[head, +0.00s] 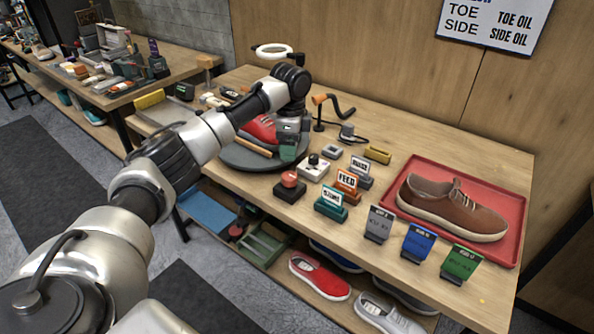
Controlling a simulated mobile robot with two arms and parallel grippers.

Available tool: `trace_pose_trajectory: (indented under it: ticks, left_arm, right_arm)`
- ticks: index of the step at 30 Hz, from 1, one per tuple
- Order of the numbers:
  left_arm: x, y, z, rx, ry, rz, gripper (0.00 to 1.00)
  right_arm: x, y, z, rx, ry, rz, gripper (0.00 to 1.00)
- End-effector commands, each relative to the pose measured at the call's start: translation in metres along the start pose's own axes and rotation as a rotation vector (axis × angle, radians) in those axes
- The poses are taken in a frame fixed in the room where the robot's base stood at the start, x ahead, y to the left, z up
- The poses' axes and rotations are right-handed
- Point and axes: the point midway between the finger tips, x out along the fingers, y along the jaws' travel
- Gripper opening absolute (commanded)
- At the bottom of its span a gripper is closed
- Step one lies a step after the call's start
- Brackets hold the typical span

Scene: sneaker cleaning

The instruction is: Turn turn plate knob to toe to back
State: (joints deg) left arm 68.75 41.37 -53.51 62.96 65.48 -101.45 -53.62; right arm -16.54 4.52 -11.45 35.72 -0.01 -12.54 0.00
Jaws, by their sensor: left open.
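The turn plate (232,157) is a dark round disc on the table. A red sneaker (259,128) lies on it, partly hidden by my left arm. A small white box with a black knob (313,160) stands just right of the plate. My left gripper (290,143) points down over the plate's right side, beside the sneaker and left of the knob box. It is open; its fingertips are small and hard to make out. A green piece is at its tip, and I cannot tell whether they touch. My right gripper is out of view.
A red button (289,179) on a dark base and small sign blocks, including FEED (346,184), stand nearby. A brown shoe (452,207) sits in a red tray (424,166) at right. An orange-ended hose stand (319,112) is behind. More shoes lie on the lower shelf.

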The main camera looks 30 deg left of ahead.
Motion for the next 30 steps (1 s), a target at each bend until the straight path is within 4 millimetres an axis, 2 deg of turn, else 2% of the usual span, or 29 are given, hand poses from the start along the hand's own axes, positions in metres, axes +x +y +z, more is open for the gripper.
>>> trace_pose_trajectory:
  ticks: [10, 15, 21, 29, 30]
  left_arm:
    - [0.063, 0.001, 0.0, -0.001, -0.002, 0.005, 0.7]
    - [0.088, 0.001, 0.0, -0.002, -0.001, 0.003, 0.7]
    - [0.102, 0.0, 0.0, -0.002, 0.0, 0.0, 0.7]
    - [0.103, 0.0, 0.0, -0.001, 0.0, 0.0, 0.7]
    - [0.103, 0.0, 0.0, -0.001, 0.0, 0.0, 0.65]
  right_arm:
    - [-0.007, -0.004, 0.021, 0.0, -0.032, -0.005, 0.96]
    - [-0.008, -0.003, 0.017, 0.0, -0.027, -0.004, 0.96]
    - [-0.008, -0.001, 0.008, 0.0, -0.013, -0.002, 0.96]
    - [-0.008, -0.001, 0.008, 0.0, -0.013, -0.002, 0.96]
    - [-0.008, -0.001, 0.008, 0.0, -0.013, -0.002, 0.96]
